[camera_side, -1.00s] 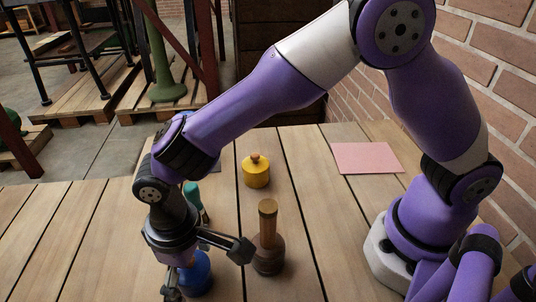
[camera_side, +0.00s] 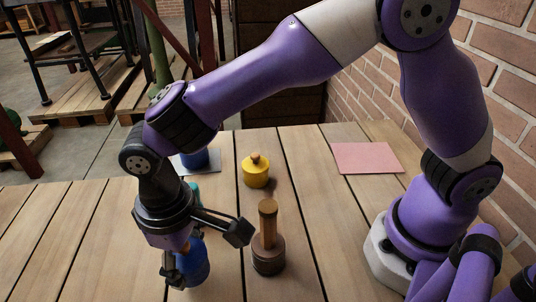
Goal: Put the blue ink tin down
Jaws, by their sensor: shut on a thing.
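My gripper (camera_side: 183,266) points down at the front left of the table and is shut on a blue, rounded tin (camera_side: 197,262). The fingers partly cover the tin, and I cannot tell whether its base touches the table. A second blue thing (camera_side: 197,159) stands on a grey-blue sheet (camera_side: 213,166) at the back, partly hidden by my arm. I cannot tell from its visible part what it is.
A brown stamp-like tool with an upright wooden handle (camera_side: 268,240) stands close right of my gripper. A yellow tin with a knob (camera_side: 256,173) stands behind it. A teal thing (camera_side: 195,193) is mostly hidden behind my gripper. A pink sheet (camera_side: 366,158) lies back right.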

